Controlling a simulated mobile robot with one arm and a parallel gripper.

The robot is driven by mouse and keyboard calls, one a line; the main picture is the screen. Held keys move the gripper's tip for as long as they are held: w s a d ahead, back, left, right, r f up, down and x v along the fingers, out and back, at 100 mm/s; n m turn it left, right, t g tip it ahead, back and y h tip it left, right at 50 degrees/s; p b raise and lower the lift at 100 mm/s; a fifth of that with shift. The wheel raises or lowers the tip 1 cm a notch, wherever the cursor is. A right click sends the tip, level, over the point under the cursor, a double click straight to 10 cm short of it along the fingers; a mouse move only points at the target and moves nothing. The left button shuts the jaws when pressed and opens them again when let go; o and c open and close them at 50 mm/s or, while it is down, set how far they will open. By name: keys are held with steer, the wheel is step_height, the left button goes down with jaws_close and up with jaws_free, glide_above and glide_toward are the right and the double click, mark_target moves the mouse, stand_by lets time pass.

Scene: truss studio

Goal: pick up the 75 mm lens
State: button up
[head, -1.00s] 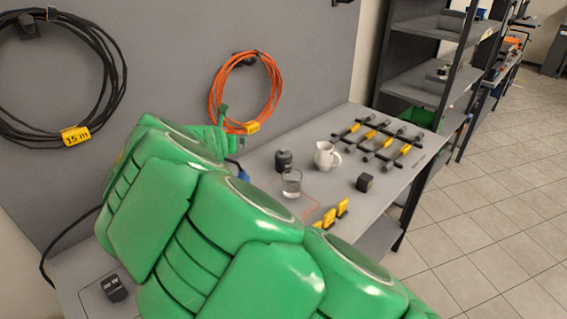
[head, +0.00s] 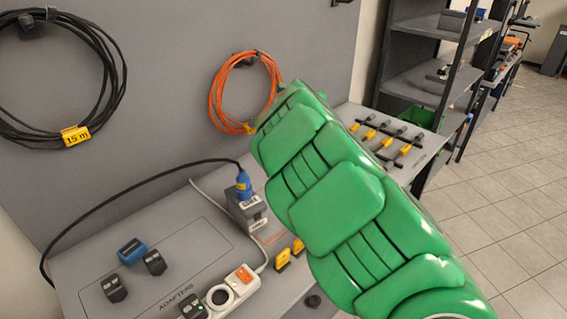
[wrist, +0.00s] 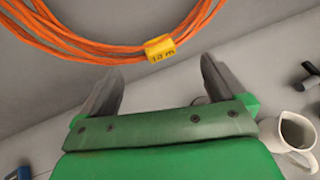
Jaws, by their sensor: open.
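I cannot make out the 75 mm lens in either view now; my green arm covers the middle of the bench in the head view. My gripper (wrist: 158,88) is open and empty in the wrist view, its two dark fingers wide apart. It points towards the grey wall and the back of the bench, with no object between the fingers. In the head view my gripper is hidden by the arm.
An orange cable coil (head: 217,92) hangs on the wall, close ahead in the wrist view. A white jug (wrist: 299,132) stands right of my gripper. Clamps (head: 386,138) lie at the bench's far end. Adapters (head: 155,262), a blue plug (head: 243,184) and a power strip (head: 236,290) occupy the left.

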steer(key=shift+s+d+n+g+y, duration=0.9)
steer(key=shift+d+n+y, duration=1.1)
steer(key=shift+d, duration=3.25)
steer(key=shift+w+a+f, duration=0.3)
steer(key=shift+f, duration=1.95)
steer(key=shift+w+a+f, duration=0.25)
steer(key=shift+w+f, duration=0.05)
steer(key=shift+f, duration=2)
steer(key=shift+w+a+f, duration=0.3)
steer(key=shift+f, duration=1.95)
steer(key=shift+x, duration=1)
steer(key=shift+w+x, duration=0.2)
steer(key=shift+x, duration=1.4)
steer(key=shift+d+r, duration=0.1)
steer(key=shift+d, duration=0.05)
steer(key=c, duration=1.5)
